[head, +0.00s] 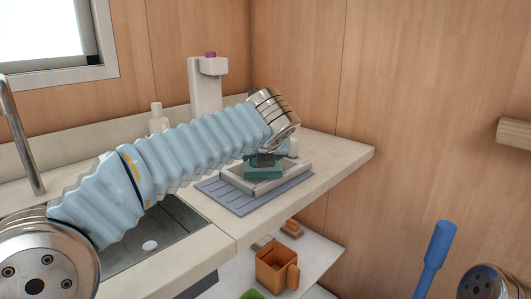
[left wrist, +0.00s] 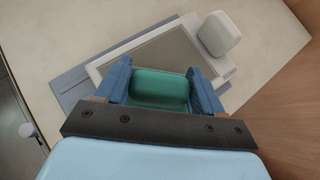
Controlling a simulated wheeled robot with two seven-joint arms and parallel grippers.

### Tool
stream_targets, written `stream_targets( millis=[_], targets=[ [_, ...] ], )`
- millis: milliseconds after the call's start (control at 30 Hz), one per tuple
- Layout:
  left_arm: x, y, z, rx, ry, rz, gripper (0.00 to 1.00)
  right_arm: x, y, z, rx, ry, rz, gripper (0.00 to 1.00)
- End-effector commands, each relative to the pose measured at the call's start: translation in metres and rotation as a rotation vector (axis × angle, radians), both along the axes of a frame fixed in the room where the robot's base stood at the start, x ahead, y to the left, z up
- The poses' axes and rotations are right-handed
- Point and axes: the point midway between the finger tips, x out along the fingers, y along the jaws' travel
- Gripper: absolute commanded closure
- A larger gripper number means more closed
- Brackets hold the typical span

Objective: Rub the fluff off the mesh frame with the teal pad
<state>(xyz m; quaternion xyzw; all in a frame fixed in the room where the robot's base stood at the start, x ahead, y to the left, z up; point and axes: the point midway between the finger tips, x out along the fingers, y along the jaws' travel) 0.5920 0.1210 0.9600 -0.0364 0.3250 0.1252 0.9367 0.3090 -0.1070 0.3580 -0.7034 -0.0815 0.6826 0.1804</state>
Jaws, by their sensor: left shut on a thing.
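The teal pad (head: 262,172) is held in my left gripper (head: 264,160), low over the mesh frame (head: 290,178) on the counter. In the left wrist view the pad (left wrist: 160,88) sits between the two blue fingers of the left gripper (left wrist: 160,90), which are shut on it. The mesh frame (left wrist: 150,43) has a pale rim and a grey-brown mesh, partly covered by the pad. I cannot tell whether the pad touches the mesh. No fluff can be made out on the visible mesh. My right gripper is not in view.
The frame lies on a blue-grey ribbed mat (head: 225,196). A white rounded block (left wrist: 219,33) stands at the frame's corner. A sink (head: 150,245) is to the left, and a white dispenser (head: 205,90) stands behind. An orange mug (head: 275,268) sits on a lower shelf.

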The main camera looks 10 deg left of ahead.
Motion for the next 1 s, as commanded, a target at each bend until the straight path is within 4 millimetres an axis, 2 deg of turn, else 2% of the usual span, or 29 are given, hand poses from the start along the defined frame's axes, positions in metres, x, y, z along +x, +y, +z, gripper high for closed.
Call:
stream_targets(
  millis=[133, 433, 1000],
  targets=[
    [-0.002, 0.009, -0.001, 0.003, 0.005, 0.005, 0.87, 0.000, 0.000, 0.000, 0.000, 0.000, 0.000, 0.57],
    [-0.002, 0.010, -0.001, 0.002, 0.003, 0.004, 0.87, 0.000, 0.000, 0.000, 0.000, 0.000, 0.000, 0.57],
    [0.022, -0.008, -0.001, 0.002, 0.001, 0.002, 0.87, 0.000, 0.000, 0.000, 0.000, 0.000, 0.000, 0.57]
  ],
)
